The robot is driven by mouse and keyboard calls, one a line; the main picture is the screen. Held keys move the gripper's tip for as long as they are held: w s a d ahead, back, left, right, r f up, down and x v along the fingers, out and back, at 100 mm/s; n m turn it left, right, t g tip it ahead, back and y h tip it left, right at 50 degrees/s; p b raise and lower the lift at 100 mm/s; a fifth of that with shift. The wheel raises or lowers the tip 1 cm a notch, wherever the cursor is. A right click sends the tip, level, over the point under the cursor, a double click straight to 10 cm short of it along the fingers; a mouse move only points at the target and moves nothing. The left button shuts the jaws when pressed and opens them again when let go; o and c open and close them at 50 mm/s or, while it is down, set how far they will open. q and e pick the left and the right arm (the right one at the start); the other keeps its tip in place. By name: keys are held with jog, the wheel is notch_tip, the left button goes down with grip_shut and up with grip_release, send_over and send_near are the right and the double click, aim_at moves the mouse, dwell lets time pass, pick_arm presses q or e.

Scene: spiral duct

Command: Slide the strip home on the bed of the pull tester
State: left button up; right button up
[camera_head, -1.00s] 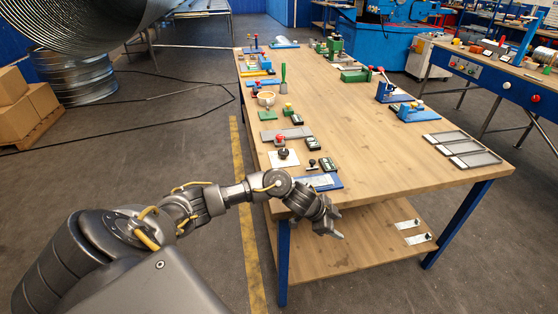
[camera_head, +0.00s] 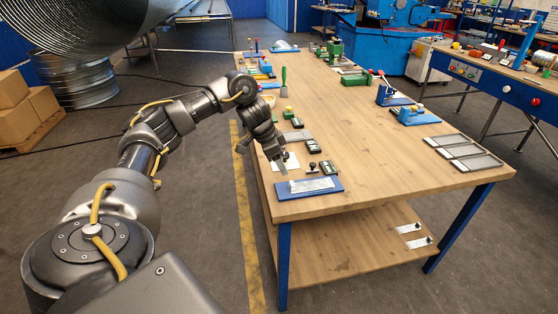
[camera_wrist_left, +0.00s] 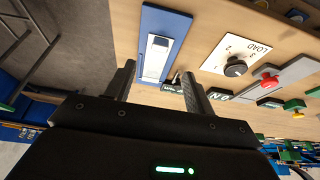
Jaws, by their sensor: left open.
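A blue bed plate (camera_head: 333,181) lies at the near left corner of the table, with a pale metallic strip (camera_head: 311,185) lying along it. My left gripper (camera_head: 266,155) is open and empty, above the table's left edge, just behind and left of the plate. In the wrist view its two fingers (camera_wrist_left: 158,82) are spread, with the plate beyond them. Whether the strip is fully seated cannot be told. My right gripper is not in view.
Beside the plate are a white LOAD card with a black knob (camera_wrist_left: 236,67), a black stamp-like piece (camera_head: 313,166) and a small display box (camera_head: 327,168). Grey trays (camera_head: 462,151) lie at the right. The middle of the table is clear.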

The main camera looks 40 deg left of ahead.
aim_at(292, 183)
pick_arm(q)
jog(key=b+x, duration=0.1)
jog(key=x, duration=0.7)
jog(key=shift+f, duration=0.15)
jog(key=shift+x, duration=1)
jog(key=c, duration=0.6)
jog(key=shift+o, duration=1.3)
jog(key=shift+c, duration=1.2)
jog(key=shift+s+a+p, duration=0.7)
jog(key=shift+s, duration=0.25)
jog(key=shift+s+a+r+p, duration=0.1)
jog(key=shift+s+a+p, duration=0.15)
jog(key=shift+s+a, duration=0.3)
jog(key=shift+s+a+r+p, duration=0.15)
jog(key=shift+s+a+p, duration=0.15)
jog(key=shift+s, duration=0.45)
jog(key=shift+r, duration=0.1)
